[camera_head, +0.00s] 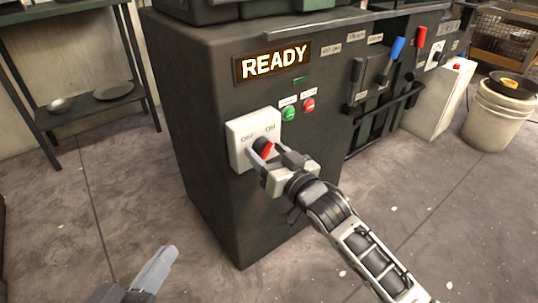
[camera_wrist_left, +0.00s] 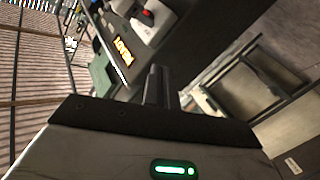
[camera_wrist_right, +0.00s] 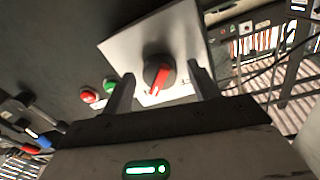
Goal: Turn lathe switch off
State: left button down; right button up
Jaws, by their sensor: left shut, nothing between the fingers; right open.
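The white lathe switch box (camera_head: 240,128) sits on the corner of the dark machine, with OFF printed at left and ON at right. Its round black knob with a red bar (camera_head: 264,147) is partly hidden by my right gripper (camera_head: 263,158). In the right wrist view the knob (camera_wrist_right: 158,76) lies between the two open fingers, with a gap visible on each side; the red bar is slanted. My left gripper (camera_head: 164,266) is low at the lower left, shut and empty, away from the switch. The box also shows in the left wrist view (camera_wrist_left: 160,20).
A lit READY sign (camera_head: 271,63) is above the switch. A green button (camera_head: 290,113) and a red button (camera_head: 309,105) are close by to its right. Blue (camera_head: 397,48) and red (camera_head: 421,38) levers stand farther right. A dark shelf (camera_head: 85,108) stands at left.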

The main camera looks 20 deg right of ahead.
jog(key=c, duration=1)
jog(key=shift+o, duration=0.2)
